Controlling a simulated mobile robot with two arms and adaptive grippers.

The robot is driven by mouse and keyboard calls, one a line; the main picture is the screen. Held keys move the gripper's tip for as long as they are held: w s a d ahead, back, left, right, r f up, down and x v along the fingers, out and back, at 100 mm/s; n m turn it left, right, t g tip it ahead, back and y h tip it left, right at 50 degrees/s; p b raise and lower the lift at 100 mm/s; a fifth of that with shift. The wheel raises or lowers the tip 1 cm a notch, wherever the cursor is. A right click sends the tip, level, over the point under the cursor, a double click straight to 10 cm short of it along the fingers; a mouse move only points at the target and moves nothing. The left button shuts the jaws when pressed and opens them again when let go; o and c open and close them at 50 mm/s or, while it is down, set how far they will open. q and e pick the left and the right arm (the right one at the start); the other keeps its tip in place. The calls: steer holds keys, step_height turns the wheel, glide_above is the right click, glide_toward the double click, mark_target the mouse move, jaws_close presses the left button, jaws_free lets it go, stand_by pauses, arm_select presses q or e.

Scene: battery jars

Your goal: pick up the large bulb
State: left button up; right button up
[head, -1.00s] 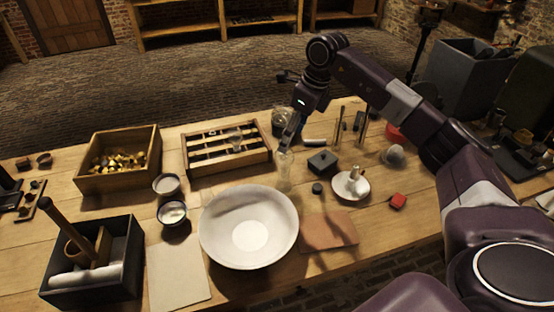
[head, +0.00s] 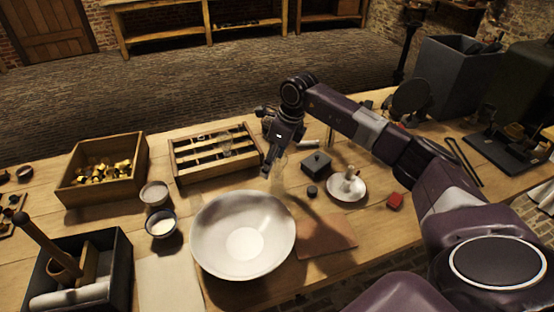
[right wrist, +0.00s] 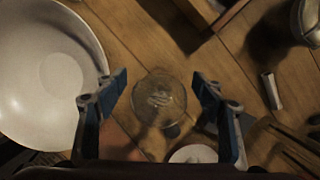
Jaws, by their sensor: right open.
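A clear glass bulb (head: 279,176) stands on the table just behind the right rim of the white bowl; it is faint and see-through. In the right wrist view the round glass bulb (right wrist: 160,98) lies between and beyond the two fingers. My right gripper (head: 266,168) points down next to the bulb, and in the wrist view its open fingers (right wrist: 160,84) are spread to either side of the glass, with nothing held. I cannot tell whether a finger touches the glass. A smaller glass piece (head: 225,139) sits in the slatted wooden rack. My left gripper is not in view.
The wide white bowl (head: 243,234) stands close in front of the gripper. The slatted rack (head: 181,176) is behind left. A dark box (head: 316,163), small black knob (head: 312,191), white saucer (head: 359,196) and red block (head: 395,201) lie to the right.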

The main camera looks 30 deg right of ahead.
steer(key=shift+f, duration=0.3)
steer(key=shift+c, duration=0.4)
steer(key=c, duration=1.1)
steer(key=shift+c, duration=0.3)
